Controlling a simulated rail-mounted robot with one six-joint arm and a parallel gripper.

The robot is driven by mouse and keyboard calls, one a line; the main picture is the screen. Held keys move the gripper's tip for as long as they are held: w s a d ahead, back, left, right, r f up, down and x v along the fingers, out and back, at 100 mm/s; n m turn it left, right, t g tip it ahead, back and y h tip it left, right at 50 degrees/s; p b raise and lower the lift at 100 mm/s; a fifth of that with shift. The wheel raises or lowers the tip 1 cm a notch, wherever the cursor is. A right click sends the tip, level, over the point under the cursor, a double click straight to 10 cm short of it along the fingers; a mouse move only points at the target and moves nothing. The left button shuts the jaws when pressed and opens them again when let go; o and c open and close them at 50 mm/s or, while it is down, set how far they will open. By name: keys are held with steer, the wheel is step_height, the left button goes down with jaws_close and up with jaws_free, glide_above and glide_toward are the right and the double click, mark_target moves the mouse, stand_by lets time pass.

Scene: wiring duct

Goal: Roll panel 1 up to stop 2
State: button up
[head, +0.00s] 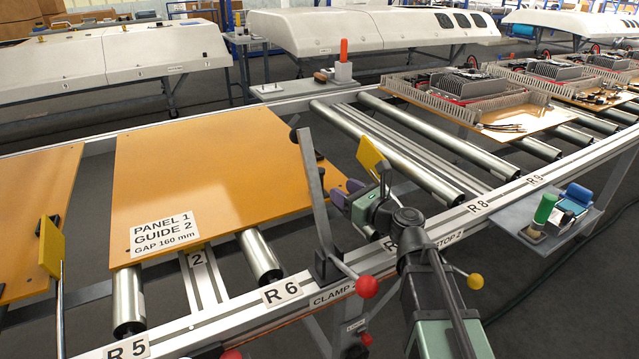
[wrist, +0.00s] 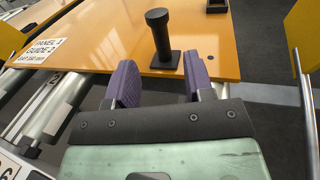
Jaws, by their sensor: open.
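Panel 1 (head: 215,165) is an orange-brown board lying on the rollers, with a white label at its near left corner. In the wrist view, a black peg (wrist: 158,35) stands upright on the panel (wrist: 105,28). My gripper (head: 346,194) is open at the panel's near right corner. Its purple fingers (wrist: 160,80) lie on either side of the peg in the picture, with gaps; whether the peg is fully between them I cannot tell. Stop 2, a yellow plate (head: 372,160), stands right of the panel, apart from its right edge; it also shows in the wrist view (wrist: 303,38).
A grey clamp arm (head: 312,190) stands upright by the panel's right front, above a red knob (head: 366,287). Another board (head: 35,200) and yellow plate (head: 50,246) are at left. Bare rollers (head: 400,150) lie right of stop 2. Boards with parts (head: 500,110) lie farther right.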

mark_target(322, 179)
steer(key=x, duration=0.9)
jaws_close()
